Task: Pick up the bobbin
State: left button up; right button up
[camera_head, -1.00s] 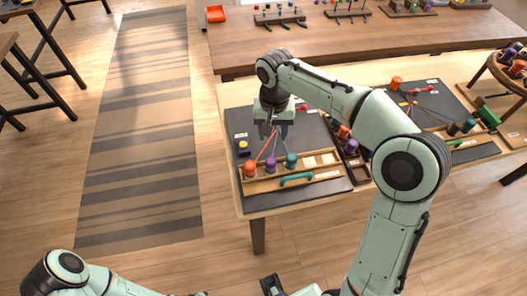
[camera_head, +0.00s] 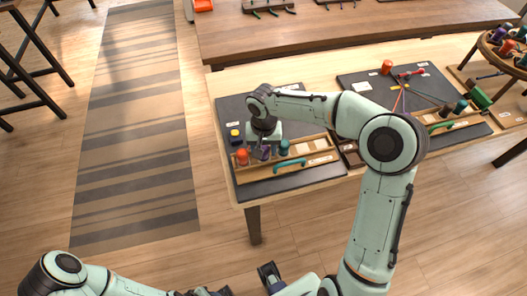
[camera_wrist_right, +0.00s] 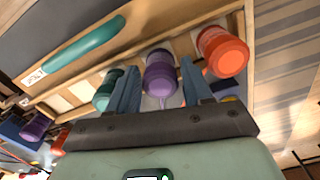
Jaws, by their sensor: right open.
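A purple bobbin (camera_wrist_right: 160,75) stands in a wooden rack (camera_head: 300,162), between a teal bobbin (camera_wrist_right: 107,90) and an orange bobbin (camera_wrist_right: 222,52). In the head view, the purple bobbin (camera_head: 265,153) is partly hidden by my right gripper (camera_head: 262,152). In the right wrist view, my right gripper (camera_wrist_right: 158,78) is open, its two fingers on either side of the purple bobbin. I cannot tell whether they touch it. My left arm (camera_head: 65,265) lies along the bottom edge; its gripper is too cut off to judge.
The rack has a teal handle (camera_head: 290,164) along its front and lies on a dark mat (camera_head: 285,187). A yellow button (camera_head: 235,132) sits at the mat's left. A second mat with another rack and cords (camera_head: 410,88) lies to the right. A long wooden table (camera_head: 330,30) stands behind.

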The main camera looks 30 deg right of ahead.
aim_at(263, 148)
jog(key=c, duration=0.8)
pick_arm(q)
jog(key=r+p, duration=0.1)
jog(key=w+r+p, duration=0.1)
jog(key=r+p, duration=0.1)
jog(key=shift+w+r, duration=0.15)
jog(key=shift+w, duration=0.05)
pick_arm(e)
notch_tip(263, 148, up, 20)
